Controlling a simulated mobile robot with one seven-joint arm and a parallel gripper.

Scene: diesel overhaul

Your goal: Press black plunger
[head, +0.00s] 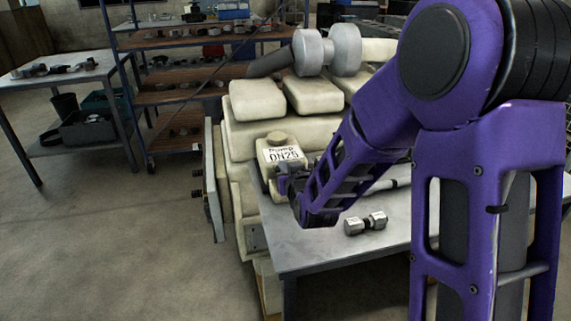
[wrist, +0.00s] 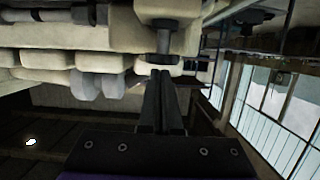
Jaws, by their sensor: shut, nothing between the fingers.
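A cream pump block (head: 281,153) labelled "Pump DN25" stands at the left end of the grey table, beside the engine. In the wrist view, a dark plunger (wrist: 163,41) with a wide head and a narrower stem stands out from a cream body. My gripper (wrist: 160,76) is shut and empty, its dark fingers pointing at the plunger and lying close to its end in the picture. I cannot tell whether they touch. In the head view my gripper (head: 286,178) is in front of the pump block, and the plunger cannot be made out behind it.
A metal fitting (head: 366,223) lies on the grey table (head: 310,245), right of my gripper. The cream engine (head: 255,100) rises behind. A shelf rack (head: 170,97) and a side table (head: 85,72) with parts stand at the back left. The floor at left is clear.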

